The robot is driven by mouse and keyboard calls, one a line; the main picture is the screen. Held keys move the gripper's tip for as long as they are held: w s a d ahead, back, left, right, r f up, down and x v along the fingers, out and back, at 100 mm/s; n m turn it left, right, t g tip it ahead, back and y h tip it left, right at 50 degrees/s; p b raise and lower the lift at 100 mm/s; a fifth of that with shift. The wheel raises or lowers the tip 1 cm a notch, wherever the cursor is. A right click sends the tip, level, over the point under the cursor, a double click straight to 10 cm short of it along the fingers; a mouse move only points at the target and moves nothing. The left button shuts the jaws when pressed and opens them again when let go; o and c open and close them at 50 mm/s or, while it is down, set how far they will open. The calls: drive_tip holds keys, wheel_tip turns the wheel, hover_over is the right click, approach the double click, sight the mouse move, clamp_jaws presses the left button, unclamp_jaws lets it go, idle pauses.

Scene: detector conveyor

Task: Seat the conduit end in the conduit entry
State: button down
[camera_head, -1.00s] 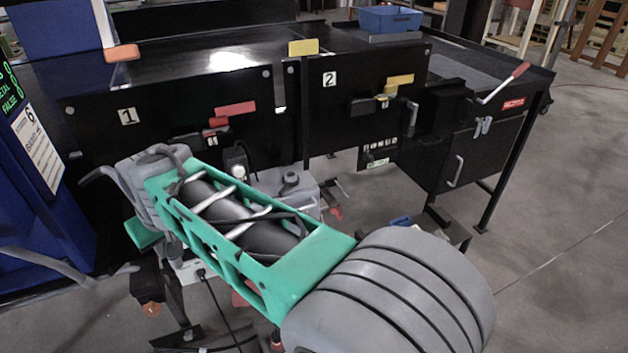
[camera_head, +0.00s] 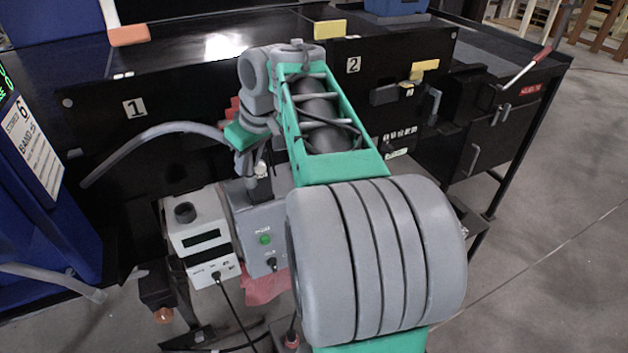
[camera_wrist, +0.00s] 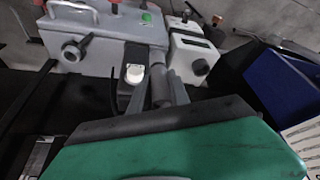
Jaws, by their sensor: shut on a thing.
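My gripper (camera_head: 245,163) points down near the grey and white boxes. In the wrist view its fingers (camera_wrist: 160,88) are closed on a short grey cylinder, which looks like the conduit end (camera_wrist: 160,84). In the head view the grey conduit (camera_head: 150,133) arcs left from behind my gripper to the black panel. The grey box (camera_head: 250,222) stands below and beside my gripper. In the wrist view a dark round socket (camera_wrist: 72,50) sticks out of it, apart from my fingers; it may be the conduit entry. My arm hides this socket in the head view.
A white box (camera_head: 198,221) with a dark round fitting stands left of the grey box. A black block with a pale cap (camera_wrist: 135,74) is close to my fingers. Another grey hose length (camera_head: 50,277) shows by the blue cabinet. Black panels stand behind.

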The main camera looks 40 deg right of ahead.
drive_tip(key=s+d+r+n, duration=0.1)
drive_tip(key=s+d, duration=0.3)
drive_tip(key=d, duration=0.2)
drive_tip(key=s+d+r, duration=0.1)
drive_tip(key=s+d, duration=0.2)
drive_tip(key=d, duration=0.3)
drive_tip(key=shift+y, duration=0.3)
drive_tip(key=shift+w+d+f+b, duration=0.1)
drive_tip(key=shift+w+d+f, duration=1.5)
drive_tip(key=shift+f, duration=0.6)
drive_tip(key=shift+w+d+f+b, duration=0.1)
drive_tip(key=shift+w+d+f, duration=1.3)
drive_tip(key=shift+w+f, duration=0.6)
drive_tip(key=shift+w+d+f+b, duration=0.1)
drive_tip(key=shift+w+d+f, duration=1.4)
drive_tip(key=shift+f, duration=0.9)
drive_tip(key=shift+f, duration=0.2)
drive_tip(key=c, duration=1.2)
unclamp_jaws()
drive_tip(key=shift+c, duration=0.2)
